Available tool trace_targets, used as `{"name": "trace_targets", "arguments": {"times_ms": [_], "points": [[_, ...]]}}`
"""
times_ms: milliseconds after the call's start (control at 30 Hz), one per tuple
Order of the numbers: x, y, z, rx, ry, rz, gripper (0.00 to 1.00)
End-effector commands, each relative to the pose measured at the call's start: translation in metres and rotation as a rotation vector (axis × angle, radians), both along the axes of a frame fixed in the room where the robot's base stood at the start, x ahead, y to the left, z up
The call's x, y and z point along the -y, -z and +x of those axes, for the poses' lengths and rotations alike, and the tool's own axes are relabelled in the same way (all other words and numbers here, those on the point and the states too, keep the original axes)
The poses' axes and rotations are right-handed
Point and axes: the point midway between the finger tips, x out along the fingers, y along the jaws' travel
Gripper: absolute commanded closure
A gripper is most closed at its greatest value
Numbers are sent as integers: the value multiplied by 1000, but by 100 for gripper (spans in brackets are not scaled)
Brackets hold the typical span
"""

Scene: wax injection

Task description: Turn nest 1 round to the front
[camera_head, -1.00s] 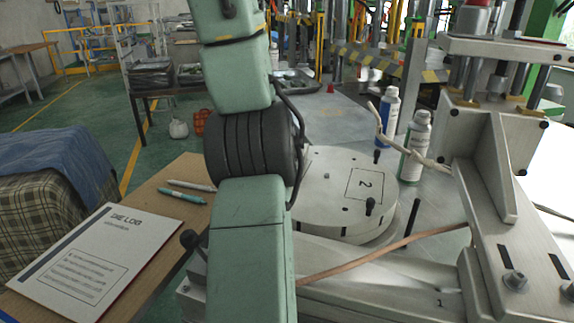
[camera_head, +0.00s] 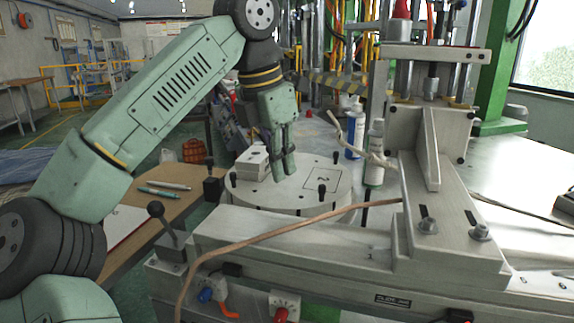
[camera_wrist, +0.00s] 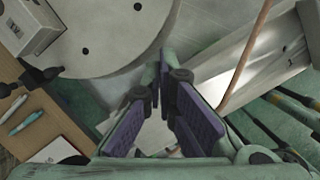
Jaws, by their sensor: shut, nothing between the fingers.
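The round pale turntable (camera_head: 262,198) stands in the middle of the head view and fills the upper left of the wrist view (camera_wrist: 110,58). A square marked 2 (camera_head: 322,178) is on its right side. A pale block (camera_head: 253,163) sits on its left side and shows at the wrist view's upper left corner (camera_wrist: 30,28). Short black pegs, one at the front (camera_head: 322,190), stand around the rim. My gripper (camera_head: 283,178) is shut and empty, pointing down over the turntable between block and square. Contact with the disc cannot be told.
A copper-coloured hose (camera_head: 290,226) crosses in front of the turntable. A metal clamp frame (camera_head: 425,200) and bottles (camera_head: 375,150) stand to the right. A black-knobbed lever (camera_head: 156,210) is at the front left. A wooden table (camera_head: 150,205) with pens lies left.

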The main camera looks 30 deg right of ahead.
Motion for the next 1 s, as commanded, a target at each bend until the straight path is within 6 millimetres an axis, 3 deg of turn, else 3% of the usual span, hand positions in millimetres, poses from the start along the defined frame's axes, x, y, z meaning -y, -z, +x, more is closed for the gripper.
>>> {"name": "trace_targets", "arguments": {"times_ms": [367,600,1000], "points": [[20,77,1,-4,5,-2,100],[53,72,5,-3,5,-2,100],[59,74,6,-3,4,-2,100]]}}
